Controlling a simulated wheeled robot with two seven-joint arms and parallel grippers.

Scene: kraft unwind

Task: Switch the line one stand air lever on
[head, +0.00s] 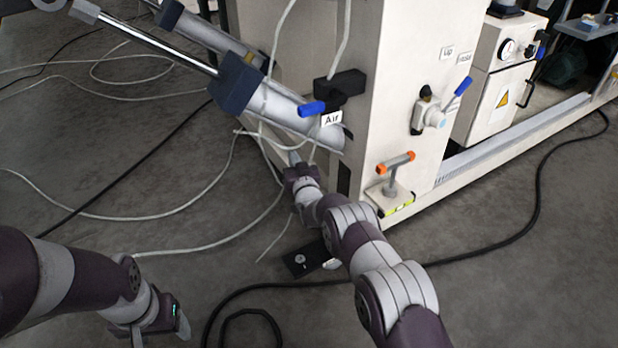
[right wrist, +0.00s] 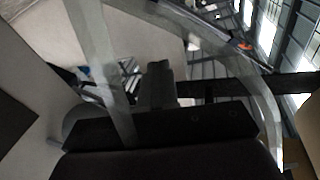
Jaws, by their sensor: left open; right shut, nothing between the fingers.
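The air lever (head: 312,108) has a blue handle on a black valve body (head: 340,88) on the pale stand (head: 405,60). The handle points left, above a white label reading "Air" (head: 332,118). The lever cannot be made out there. My left gripper (head: 180,322) is open and low at the bottom left, far from the stand.
Grey cylinders (head: 290,112) slope down beside the lever. Another blue-handled valve (head: 432,112) and an orange-ended T-handle (head: 396,163) are on the stand's right face. Pale hoses (head: 200,247) and a black cable (head: 480,258) cross the floor. A gauge cabinet (head: 495,85) stands behind.

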